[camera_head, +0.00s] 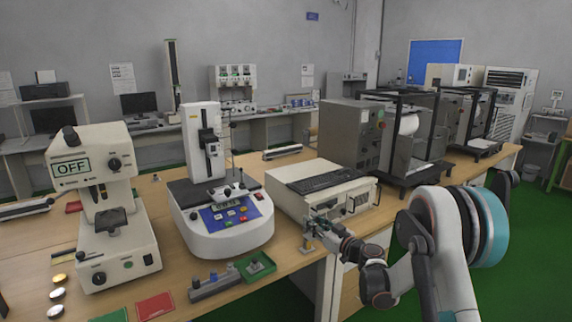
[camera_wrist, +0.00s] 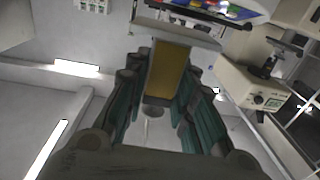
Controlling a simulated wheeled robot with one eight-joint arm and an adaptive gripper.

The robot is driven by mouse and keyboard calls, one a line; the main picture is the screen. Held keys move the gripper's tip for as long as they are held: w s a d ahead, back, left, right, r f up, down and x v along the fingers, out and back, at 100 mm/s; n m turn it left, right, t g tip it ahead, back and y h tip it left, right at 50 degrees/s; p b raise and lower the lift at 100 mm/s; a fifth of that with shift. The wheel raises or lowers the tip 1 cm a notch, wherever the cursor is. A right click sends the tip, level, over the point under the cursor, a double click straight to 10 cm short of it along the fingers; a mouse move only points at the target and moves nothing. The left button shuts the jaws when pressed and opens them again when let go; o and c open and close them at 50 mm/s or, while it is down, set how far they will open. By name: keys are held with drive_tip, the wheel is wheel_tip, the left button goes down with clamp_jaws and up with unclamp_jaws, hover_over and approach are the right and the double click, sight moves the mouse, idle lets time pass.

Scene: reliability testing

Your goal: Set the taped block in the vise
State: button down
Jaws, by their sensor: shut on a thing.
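My gripper (camera_head: 318,232) is at the table's front edge, in front of the beige box unit. In the wrist view its teal-padded fingers (camera_wrist: 158,98) are shut on the taped block (camera_wrist: 167,72), which shows a tan-yellow face with grey edges.
A green tray (camera_head: 268,270) with a small part lies between the fixture and my gripper. Behind stand a white tester with a blue panel (camera_head: 244,238) and the beige box unit (camera_head: 283,205). A machine reading OFF (camera_head: 130,235) and a red card (camera_head: 155,306) are left.

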drive_tip(key=shift+s+d+r, duration=0.3)
drive_tip(key=shift+s+d, duration=0.1)
drive_tip(key=shift+s, duration=0.15)
drive_tip(key=shift+s+d+r+m+t+h, duration=0.1)
drive_tip(key=shift+s+d+m+t+h, duration=0.05)
drive_tip(key=shift+s+m+t+h, duration=0.3)
drive_tip(key=s+d+r+m+t+h, duration=0.1)
drive_tip(key=s+d+r+m+h, duration=0.2)
drive_tip(key=s+d+h, duration=0.1)
drive_tip(key=s+d+r+m+t+h, duration=0.1)
drive_tip(key=s+d+r+m+h, duration=0.2)
drive_tip(key=s, duration=0.5)
drive_tip(key=d+r+h, duration=0.1)
drive_tip(key=d+h, duration=0.1)
drive_tip(key=h, duration=0.1)
drive_tip(key=shift+s+d+t, duration=0.2)
drive_tip(key=shift+s+t, duration=0.15)
drive_tip(key=shift+s, duration=0.05)
drive_tip(key=shift+r+m, duration=0.1)
drive_tip(key=shift+m, duration=0.15)
